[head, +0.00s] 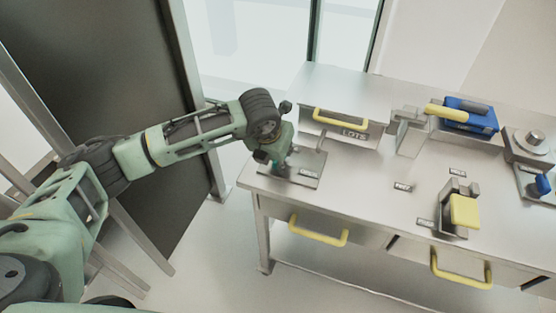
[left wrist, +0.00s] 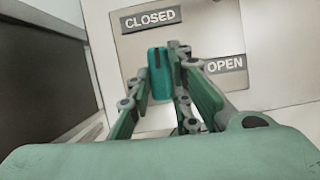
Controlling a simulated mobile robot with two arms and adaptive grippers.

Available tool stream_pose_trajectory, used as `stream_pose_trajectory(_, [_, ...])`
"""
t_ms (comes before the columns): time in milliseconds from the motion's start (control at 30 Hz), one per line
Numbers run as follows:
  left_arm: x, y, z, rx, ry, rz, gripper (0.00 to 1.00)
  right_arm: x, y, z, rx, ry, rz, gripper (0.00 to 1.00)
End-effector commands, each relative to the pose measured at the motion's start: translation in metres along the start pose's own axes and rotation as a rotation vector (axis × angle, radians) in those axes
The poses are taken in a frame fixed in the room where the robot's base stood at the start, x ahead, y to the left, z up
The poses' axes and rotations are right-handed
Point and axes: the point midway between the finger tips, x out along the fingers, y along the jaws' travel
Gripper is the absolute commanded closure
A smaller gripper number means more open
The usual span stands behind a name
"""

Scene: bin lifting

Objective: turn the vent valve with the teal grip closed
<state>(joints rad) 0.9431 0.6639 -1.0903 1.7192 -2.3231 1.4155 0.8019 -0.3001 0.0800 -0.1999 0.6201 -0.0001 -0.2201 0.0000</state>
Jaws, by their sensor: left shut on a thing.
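The vent valve's teal grip (left wrist: 160,76) stands between the fingers of my left gripper (left wrist: 168,70) in the left wrist view. The gripper is shut on it. The valve's panel (left wrist: 130,55) carries a CLOSED label (left wrist: 150,19) above the grip and an OPEN label (left wrist: 225,65) to its right. The grip's top end lies just below the CLOSED label. In the head view my left gripper (head: 279,161) is low over the valve plate (head: 308,178) at the bench's left end, and mostly hides the grip. My right gripper is not in view.
The metal bench (head: 370,205) also holds a box marked LOTS with a yellow handle (head: 340,121), a yellow-handled lever (head: 445,111), a blue block (head: 470,122) and a yellow pad (head: 464,211). Drawers with yellow handles (head: 318,236) front it. A dark panel (head: 110,70) stands left.

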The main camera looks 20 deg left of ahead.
Motion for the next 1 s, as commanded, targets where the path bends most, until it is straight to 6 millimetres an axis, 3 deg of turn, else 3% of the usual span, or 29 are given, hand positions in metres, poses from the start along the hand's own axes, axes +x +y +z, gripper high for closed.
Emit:
stream_pose_trajectory(200, [0.0014,-0.0012,-0.0011,-0.063,0.003,0.025,1.0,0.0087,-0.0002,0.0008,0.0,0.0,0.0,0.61])
stream_pose_trajectory(733, [0.0005,-0.0006,-0.0008,-0.087,0.004,0.035,1.0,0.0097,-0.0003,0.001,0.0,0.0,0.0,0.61])
stream_pose_trajectory(767, [0.0005,-0.0006,-0.0008,-0.087,0.004,0.035,0.81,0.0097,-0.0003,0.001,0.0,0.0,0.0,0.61])
stream_pose_trajectory(1000, [0.0004,-0.0006,-0.0006,-0.085,0.003,0.035,0.62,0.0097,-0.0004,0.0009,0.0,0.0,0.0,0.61])
